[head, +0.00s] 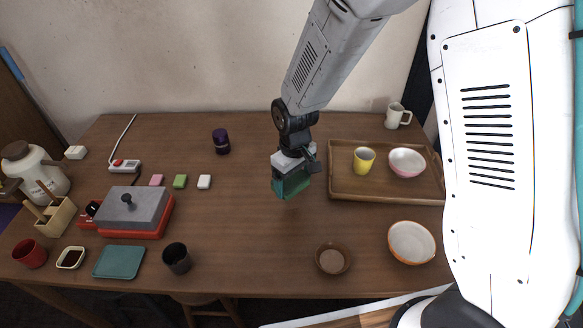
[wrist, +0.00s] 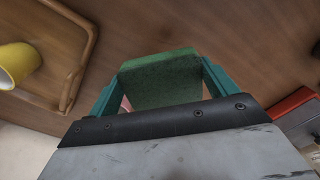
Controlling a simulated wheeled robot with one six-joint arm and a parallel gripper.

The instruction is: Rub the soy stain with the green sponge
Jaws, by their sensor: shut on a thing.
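My gripper (head: 291,188) has teal fingers and hangs over the middle of the table, left of the wooden tray. It is shut on the green sponge (wrist: 162,80), a dark-speckled block seen between the fingers in the wrist view. In the head view the fingers mostly cover the sponge, and I cannot tell whether it touches the table. I cannot make out the soy stain in either view. A patch of pink (wrist: 126,103) shows beside the left finger in the wrist view; what it is I cannot tell.
The tray (head: 385,198) at right holds a yellow cup (head: 364,160) and pink bowl (head: 407,162). A brown dish (head: 332,259) and orange bowl (head: 411,242) stand in front. A red grill (head: 148,215), small pink, green and white blocks, and a dark cup (head: 176,258) are left.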

